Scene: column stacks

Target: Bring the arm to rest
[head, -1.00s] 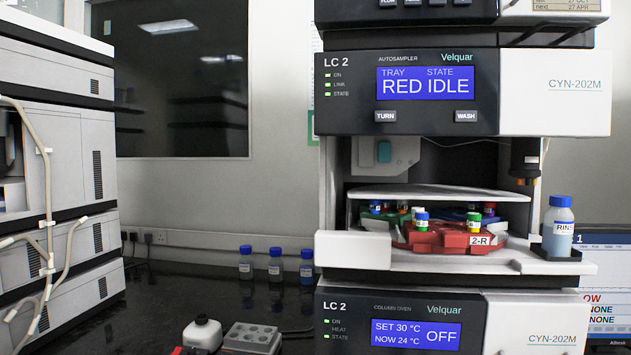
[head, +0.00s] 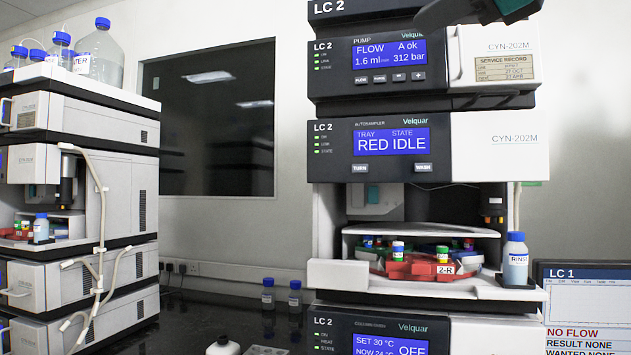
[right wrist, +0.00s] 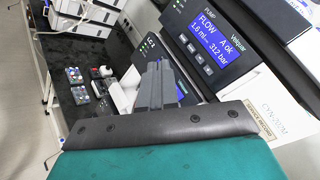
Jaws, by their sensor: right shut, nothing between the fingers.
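My right gripper (head: 440,13) shows at the top edge of the head view, dark grey with a teal part behind it, in front of the upper LC 2 stack. Its shut fingers (right wrist: 159,70) also show in the right wrist view, with nothing held, near the LC 2 pump (right wrist: 214,43). The pump's screen reads FLOW, A ok, 312 bar. My left gripper is in neither view.
Below the pump (head: 375,65) is the LC 2 autosampler (head: 385,150), reading RED IDLE, with a red tray (head: 412,268) of vials. A RINSE bottle (head: 515,262) stands right of it. Another stack (head: 110,185) is at left, a monitor (head: 590,290) at lower right.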

